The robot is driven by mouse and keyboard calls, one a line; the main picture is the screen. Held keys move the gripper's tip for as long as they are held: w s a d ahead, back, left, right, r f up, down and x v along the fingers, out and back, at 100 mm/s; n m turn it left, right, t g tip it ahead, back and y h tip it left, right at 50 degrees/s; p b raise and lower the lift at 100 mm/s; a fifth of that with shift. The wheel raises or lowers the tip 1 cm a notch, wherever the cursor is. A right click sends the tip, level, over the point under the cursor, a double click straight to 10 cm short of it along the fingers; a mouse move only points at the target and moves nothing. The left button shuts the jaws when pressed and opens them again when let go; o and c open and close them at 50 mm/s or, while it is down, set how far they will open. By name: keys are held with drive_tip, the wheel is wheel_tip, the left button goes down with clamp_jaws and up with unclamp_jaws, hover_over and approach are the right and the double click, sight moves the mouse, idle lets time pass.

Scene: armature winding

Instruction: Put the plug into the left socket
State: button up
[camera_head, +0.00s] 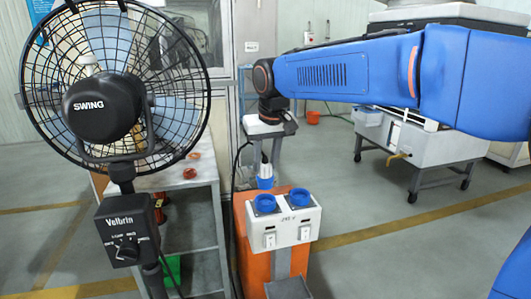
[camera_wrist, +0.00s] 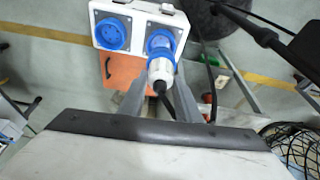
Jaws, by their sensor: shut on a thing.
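The plug (camera_head: 265,183), with a blue front end and a white body, hangs below my gripper (camera_head: 266,163) in the head view. My gripper (camera_wrist: 161,76) is shut on the plug's white body (camera_wrist: 161,69) in the wrist view, one grey finger on each side. The white socket box (camera_head: 290,231) has a left blue socket (camera_head: 265,203) and a right blue socket (camera_head: 300,198). In the head view the plug's blue end is just above and behind the left socket, seemingly apart from it. In the wrist view it overlaps the left socket (camera_wrist: 159,38), and the exact gap is hard to tell.
A black fan (camera_head: 110,95) with a control box (camera_head: 127,230) stands at the left. A grey shelf table (camera_head: 205,178) is behind it. The socket box sits on an orange stand (camera_head: 243,245). A dark cable (camera_wrist: 168,104) trails from the plug.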

sight(266, 179)
drive_tip(key=shift+w+f, duration=0.1)
drive_tip(key=shift+w, duration=0.25)
drive_tip(key=shift+f, duration=2.75)
drive_tip(key=shift+f, duration=0.6)
drive_tip(key=o, duration=0.8)
drive_tip(key=shift+s+r, duration=0.1)
drive_tip(key=shift+r, duration=0.05)
drive_tip(key=shift+v, duration=5.35)
